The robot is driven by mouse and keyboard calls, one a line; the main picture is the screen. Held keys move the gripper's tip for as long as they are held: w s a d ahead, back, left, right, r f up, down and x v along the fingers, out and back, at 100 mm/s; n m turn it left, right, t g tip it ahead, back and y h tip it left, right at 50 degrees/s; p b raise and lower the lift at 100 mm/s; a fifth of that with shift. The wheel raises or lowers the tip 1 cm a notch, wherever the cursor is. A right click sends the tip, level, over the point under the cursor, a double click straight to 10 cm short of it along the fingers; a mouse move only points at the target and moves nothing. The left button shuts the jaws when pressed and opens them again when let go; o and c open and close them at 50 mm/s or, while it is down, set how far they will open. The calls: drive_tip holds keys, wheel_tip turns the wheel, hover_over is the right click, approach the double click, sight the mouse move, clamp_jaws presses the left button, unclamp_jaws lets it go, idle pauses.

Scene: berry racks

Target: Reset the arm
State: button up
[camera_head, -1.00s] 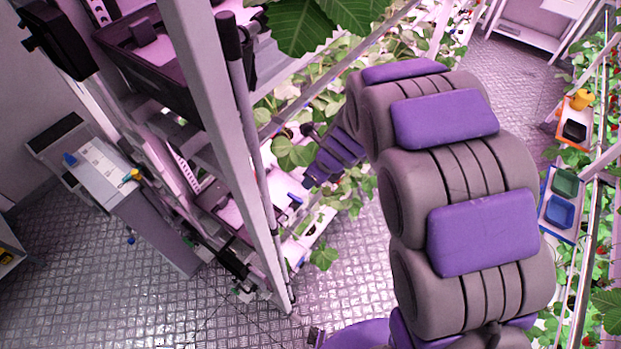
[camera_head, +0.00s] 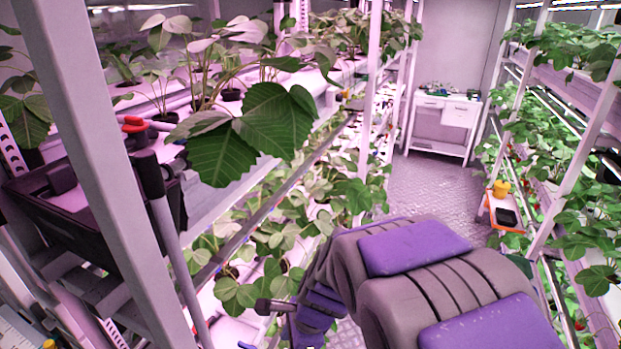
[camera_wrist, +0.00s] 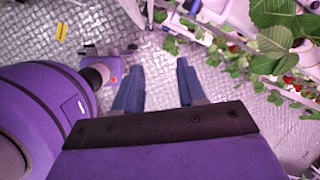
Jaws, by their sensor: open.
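My gripper (camera_wrist: 158,88) shows in the wrist view with its two dark blue fingers apart and nothing between them. It hangs over the grey metal floor (camera_wrist: 150,55). In the head view my purple and grey arm runs from the lower right toward the left rack, and its far end dips low beside the plants. The fingertips cannot be made out in the head view.
A left rack post (camera_head: 85,150) and leafy plants (camera_head: 260,130) stand close to my arm. A right rack holds an orange tray (camera_head: 507,227) with a yellow item (camera_head: 501,188). The aisle floor (camera_head: 435,190) is clear up to a white cabinet (camera_head: 445,120).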

drive_tip(key=s+d+f+n+g+h+b, duration=0.1)
drive_tip(key=s+d+f+n+h+b, duration=0.1)
drive_tip(key=s+d+n+b, duration=0.5)
drive_tip(key=s+d+f+n+g+h+b, duration=0.1)
drive_tip(key=s+d+f+n+b, duration=0.4)
drive_tip(key=s+d, duration=0.6)
drive_tip(key=s+n+h+b, duration=0.1)
drive_tip(key=s+n+b, duration=0.1)
drive_tip(key=s+n, duration=0.1)
drive_tip(key=shift+s+d+f+n, duration=0.25)
drive_tip(key=shift+s+d+n, duration=0.05)
drive_tip(key=shift+s, duration=0.6)
